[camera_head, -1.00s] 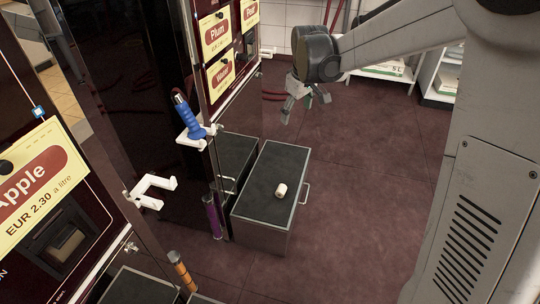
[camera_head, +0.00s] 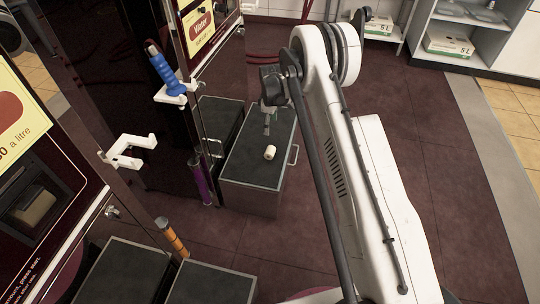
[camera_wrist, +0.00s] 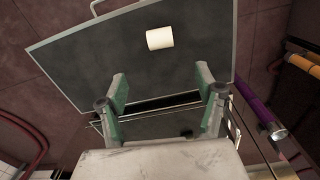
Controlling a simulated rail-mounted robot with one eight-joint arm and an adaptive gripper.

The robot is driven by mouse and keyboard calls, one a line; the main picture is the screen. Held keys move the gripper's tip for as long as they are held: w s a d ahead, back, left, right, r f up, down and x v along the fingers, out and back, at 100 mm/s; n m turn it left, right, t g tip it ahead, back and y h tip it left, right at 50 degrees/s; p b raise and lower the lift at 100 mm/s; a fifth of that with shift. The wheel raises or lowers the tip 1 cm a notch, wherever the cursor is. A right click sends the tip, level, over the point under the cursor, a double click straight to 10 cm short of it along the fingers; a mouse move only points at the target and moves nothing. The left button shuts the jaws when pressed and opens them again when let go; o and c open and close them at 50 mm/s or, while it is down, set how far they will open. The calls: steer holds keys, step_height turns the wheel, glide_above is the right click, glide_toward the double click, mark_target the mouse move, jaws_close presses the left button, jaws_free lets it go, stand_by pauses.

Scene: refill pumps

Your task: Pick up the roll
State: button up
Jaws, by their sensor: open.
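The roll (camera_head: 269,152) is a small cream-white cylinder lying on its side on the dark top of a metal-edged box (camera_head: 240,172). In the wrist view the roll (camera_wrist: 159,38) lies ahead of my gripper, beyond the fingertips and roughly centred between them. My gripper (camera_wrist: 160,85) is open and empty, with two green-grey fingers spread apart over the box top. In the head view my gripper (camera_head: 268,122) hangs just behind the roll, apart from it and partly hidden by my arm.
A second dark-topped box (camera_head: 217,125) stands close to the left, by the pump cabinet. A blue nozzle (camera_head: 165,72) sits in a white holder. A purple tube (camera_head: 201,181) and an orange one (camera_head: 172,238) stand near the boxes. Open floor (camera_head: 440,170) lies at the right.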

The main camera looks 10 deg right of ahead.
steer(key=b, duration=0.3)
glide_above(270, 149)
step_height(270, 149, down, 12)
steer(key=shift+s+r, duration=0.1)
steer(key=shift+s, duration=0.05)
steer(key=shift+f+b, duration=1.2)
steer(key=shift+f, duration=1.5)
steer(key=shift+r, duration=0.1)
steer(key=c, duration=0.9)
